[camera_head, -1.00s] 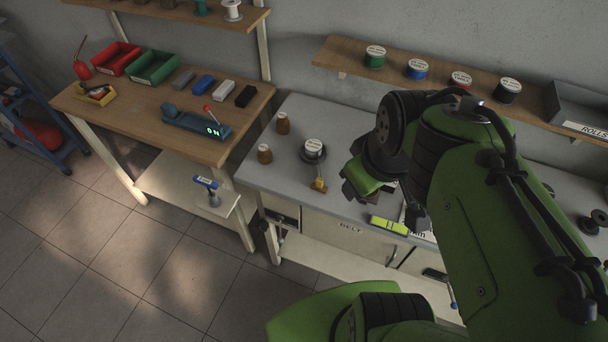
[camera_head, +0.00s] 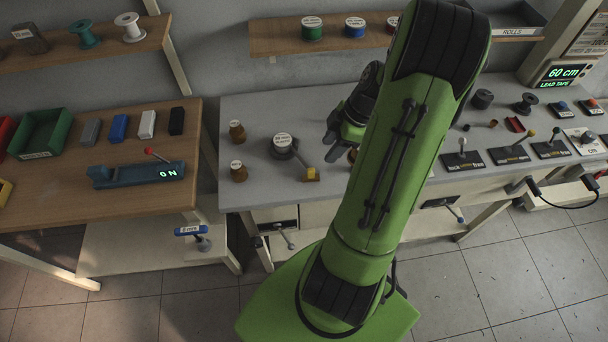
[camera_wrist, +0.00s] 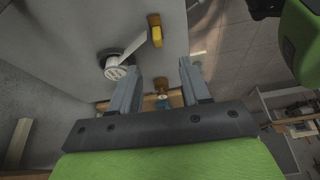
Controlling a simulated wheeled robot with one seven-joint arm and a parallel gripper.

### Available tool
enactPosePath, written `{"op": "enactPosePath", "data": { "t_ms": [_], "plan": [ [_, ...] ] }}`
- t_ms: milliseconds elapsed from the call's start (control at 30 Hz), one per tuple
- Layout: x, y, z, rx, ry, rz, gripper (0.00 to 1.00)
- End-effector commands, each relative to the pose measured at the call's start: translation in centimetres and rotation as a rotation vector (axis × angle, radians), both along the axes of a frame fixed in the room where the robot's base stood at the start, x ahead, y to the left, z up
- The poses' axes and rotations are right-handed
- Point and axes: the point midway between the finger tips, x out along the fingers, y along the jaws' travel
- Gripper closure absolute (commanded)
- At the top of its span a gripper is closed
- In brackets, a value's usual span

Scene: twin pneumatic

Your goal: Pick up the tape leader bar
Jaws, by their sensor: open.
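The tape leader bar appears to be the small yellow and brown block (camera_head: 311,174) on the grey bench. A pale strip joins it to a spool with a white label (camera_head: 282,146). In the wrist view the block (camera_wrist: 156,36) is at the top, beyond my fingertips, with the spool (camera_wrist: 113,68) to its left. My gripper (camera_head: 337,133) is above the bench, to the right of the block in the head view. In the wrist view my gripper (camera_wrist: 158,72) has its fingers wide apart, with nothing held between them.
Two brown bottles (camera_head: 237,132) stand left of the spool. My arm hides the bench's middle. Levers (camera_head: 462,155) and a lit display (camera_head: 562,73) are at the right. A wooden table (camera_head: 120,205) with a blue device (camera_head: 138,174) is at the left.

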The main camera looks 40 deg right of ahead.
Motion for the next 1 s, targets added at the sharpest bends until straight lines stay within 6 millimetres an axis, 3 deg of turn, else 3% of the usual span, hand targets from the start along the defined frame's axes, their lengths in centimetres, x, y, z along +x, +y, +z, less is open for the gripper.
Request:
{"op": "enactPosePath", "data": {
  "t_ms": [200,367,600,867,1000],
  "plan": [
    [1.3,1.8,-5.1,0.005,0.003,0.003,0.53],
    [1.8,2.3,-6.8,0.002,0.003,0.002,0.53],
    [3.2,3.4,-10.6,0.003,0.004,0.001,0.53],
    [3.4,3.6,-11.2,-0.001,0.002,-0.001,0.53],
    [3.4,3.6,-11.2,-0.001,0.002,-0.001,0.72]
  ]
}}
